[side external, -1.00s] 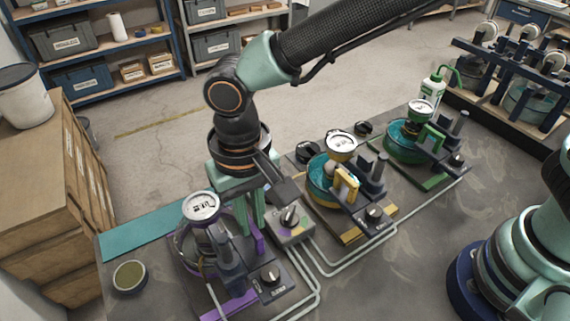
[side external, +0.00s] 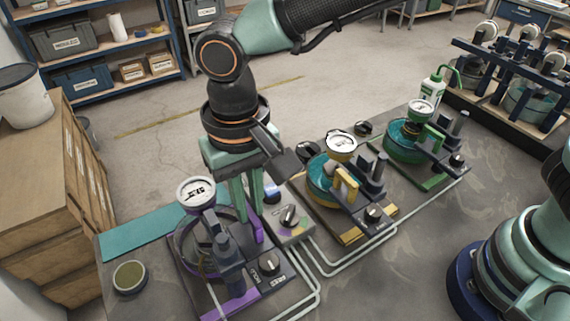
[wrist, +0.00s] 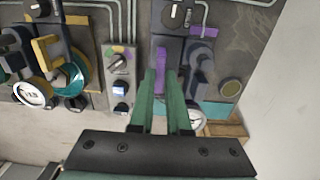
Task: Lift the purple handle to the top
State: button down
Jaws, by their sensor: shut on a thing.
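The purple handle (side external: 258,230) is an upright purple bar at the purple-marked station (side external: 228,305), at the lower left of the side view. My gripper (side external: 250,238) reaches down onto it from above, with green fingers. In the wrist view, the purple handle (wrist: 161,72) shows between the two fingertips of my gripper (wrist: 164,72). The fingers are shut on it and partly hide it. A white-faced gauge (side external: 196,190) stands at the left of this station, beside a dark upright block and a knob (side external: 268,262).
A small control box (side external: 289,216) stands close to the right of my gripper. Stations with a yellow handle (side external: 346,184) and a green handle (side external: 432,137) stand farther right. A round dish (side external: 129,276) lies on the left. Grey pipes run along the bench front.

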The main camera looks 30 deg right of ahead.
jog(key=shift+r, duration=0.85)
jog(key=c, duration=0.9)
grip_release()
jog(key=shift+f, duration=0.1)
notch_tip(320, 180, up, 12)
jog(key=shift+r, duration=0.1)
jog(key=w+d+t+y, duration=0.15)
jog(key=w+d, duration=0.25)
jog(key=d, duration=1.2)
jog(key=s+d+f+t, duration=0.1)
jog(key=d, duration=0.4)
jog(key=s+d+f+t+h, duration=0.1)
jog(key=d+f, duration=0.1)
jog(key=d, duration=0.4)
jog(key=s+d+f+t, duration=0.1)
jog(key=d+f+t, duration=0.1)
jog(key=d, duration=0.4)
jog(key=shift+s+f+h, duration=0.1)
jog(key=shift+s+h, duration=0.15)
jog(key=shift+s, duration=0.15)
